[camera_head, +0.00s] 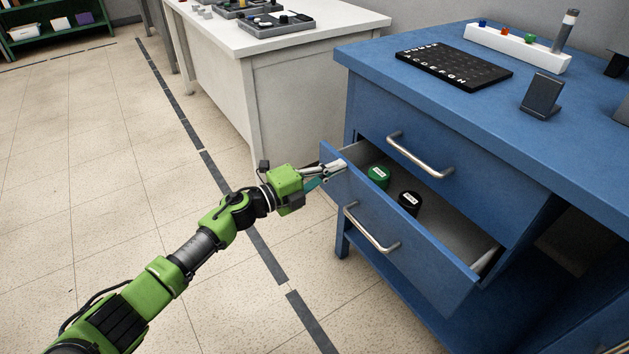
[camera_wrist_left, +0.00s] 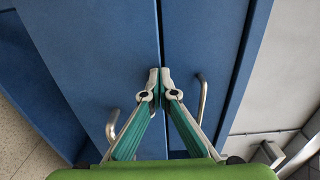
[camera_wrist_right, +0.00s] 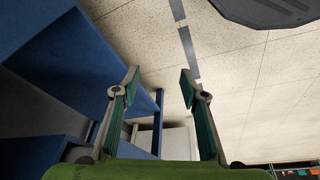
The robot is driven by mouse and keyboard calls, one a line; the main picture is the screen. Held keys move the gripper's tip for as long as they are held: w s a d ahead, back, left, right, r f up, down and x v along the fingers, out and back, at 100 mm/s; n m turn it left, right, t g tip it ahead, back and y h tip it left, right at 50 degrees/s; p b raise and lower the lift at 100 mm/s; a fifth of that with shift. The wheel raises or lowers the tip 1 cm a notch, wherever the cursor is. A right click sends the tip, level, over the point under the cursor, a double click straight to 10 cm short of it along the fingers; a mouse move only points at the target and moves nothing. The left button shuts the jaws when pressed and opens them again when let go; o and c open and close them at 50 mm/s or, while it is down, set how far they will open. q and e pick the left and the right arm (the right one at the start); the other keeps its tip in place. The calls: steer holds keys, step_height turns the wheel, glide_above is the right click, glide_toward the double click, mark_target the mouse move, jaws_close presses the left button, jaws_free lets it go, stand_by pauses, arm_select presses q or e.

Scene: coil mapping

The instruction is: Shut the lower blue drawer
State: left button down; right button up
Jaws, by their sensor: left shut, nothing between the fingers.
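The lower blue drawer (camera_head: 400,232) is pulled out of the blue cabinet, with its metal handle (camera_head: 371,230) on the front. A green round container (camera_head: 378,177) and a black one (camera_head: 409,202) are inside it. My left gripper (camera_head: 340,168) is at the drawer's upper left front corner, with its fingers shut and empty. In the left wrist view the fingertips (camera_wrist_left: 160,80) are together in front of the seam between two blue panels; contact is unclear. My right gripper (camera_wrist_right: 159,83) is open and empty in the right wrist view, beside blue furniture, and does not show in the head view.
The closed upper drawer (camera_head: 430,150) is just above. The blue worktop (camera_head: 440,105) carries a black lettered board (camera_head: 454,67), a white rack (camera_head: 516,46) and a dark stand (camera_head: 541,95). A white table (camera_head: 262,67) stands behind. The tiled floor at left is clear.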

mark_target(350, 162)
arm_select(q)
steer(key=b+x, duration=0.1)
steer(key=x, duration=0.4)
steer(key=shift+f+b, duration=0.1)
steer(key=shift+b, duration=0.2)
steer(key=shift+w+d, duration=0.3)
steer(key=shift+d, duration=0.2)
steer(key=shift+w+d+b, duration=0.2)
steer(key=shift+d+b, duration=0.05)
steer(key=shift+b, duration=0.05)
arm_select(e)
steer(key=shift+w+a+f+t, duration=0.2)
steer(key=shift+w+t, duration=0.3)
steer(key=shift+w, duration=0.1)
arm_select(q)
steer(key=shift+a, duration=0.15)
